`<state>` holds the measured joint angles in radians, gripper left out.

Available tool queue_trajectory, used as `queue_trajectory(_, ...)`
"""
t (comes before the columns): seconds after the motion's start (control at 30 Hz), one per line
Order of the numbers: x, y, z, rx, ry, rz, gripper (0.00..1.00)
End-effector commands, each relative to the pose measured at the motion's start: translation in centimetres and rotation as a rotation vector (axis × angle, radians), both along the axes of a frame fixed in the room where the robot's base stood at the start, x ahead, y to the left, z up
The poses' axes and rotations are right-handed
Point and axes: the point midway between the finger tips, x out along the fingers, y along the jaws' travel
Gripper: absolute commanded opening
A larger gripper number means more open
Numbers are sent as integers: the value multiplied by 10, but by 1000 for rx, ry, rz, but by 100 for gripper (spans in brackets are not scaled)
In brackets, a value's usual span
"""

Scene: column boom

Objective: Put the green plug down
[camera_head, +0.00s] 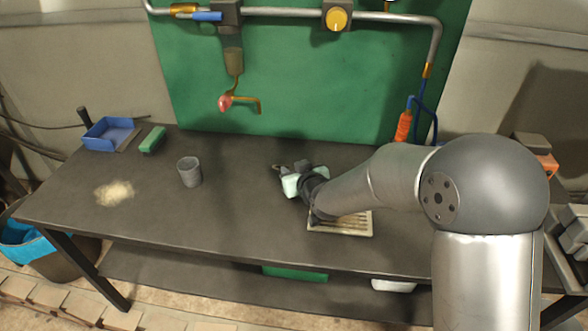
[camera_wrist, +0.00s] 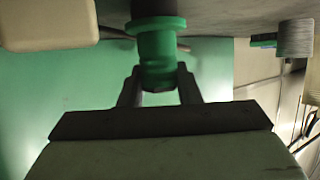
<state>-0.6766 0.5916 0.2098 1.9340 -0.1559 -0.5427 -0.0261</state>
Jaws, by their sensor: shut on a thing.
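The green plug (camera_wrist: 157,45) is upright in the wrist view, a stepped green cylinder with a wide collar. My gripper (camera_wrist: 158,88) is shut on its narrower end, one grey finger on each side. The plug's far end runs past the top edge of the picture, so I cannot tell whether it touches anything. In the head view my gripper (camera_head: 281,170) is low over the middle of the dark table (camera_head: 235,215), and I cannot make out the plug there.
A grey cup (camera_head: 189,172) stands left of my gripper. A slatted tray (camera_head: 345,222) lies under my forearm. A green brush-like block (camera_head: 152,140), a blue bin (camera_head: 109,133) and a pale powder heap (camera_head: 115,193) are at the left. A green panel with pipes (camera_head: 320,85) stands behind.

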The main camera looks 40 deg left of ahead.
Motion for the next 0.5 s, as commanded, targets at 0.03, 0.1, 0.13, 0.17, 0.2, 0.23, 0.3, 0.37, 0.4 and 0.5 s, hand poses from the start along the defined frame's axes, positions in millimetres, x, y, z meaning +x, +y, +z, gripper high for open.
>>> queue_trajectory(0.03, 0, 0, 1, 2, -1, 0, 4)
queue_trajectory(0.1, 0, 0, 1, 2, -1, 0, 4)
queue_trajectory(0.13, 0, 0, 0, 2, -1, 0, 4)
queue_trajectory(0.17, 0, 0, -1, 2, -1, 0, 4)
queue_trajectory(0.2, 0, 0, -2, 2, -1, 0, 4)
queue_trajectory(0.23, 0, 0, -3, 2, -1, 0, 4)
queue_trajectory(0.3, 0, 0, -4, 2, -1, 0, 4)
queue_trajectory(0.37, 0, 0, -2, 1, -1, 0, 47)
queue_trajectory(0.4, 0, 0, -2, 0, 0, 0, 52)
queue_trajectory(0.5, 0, 0, -2, 0, 0, 0, 52)
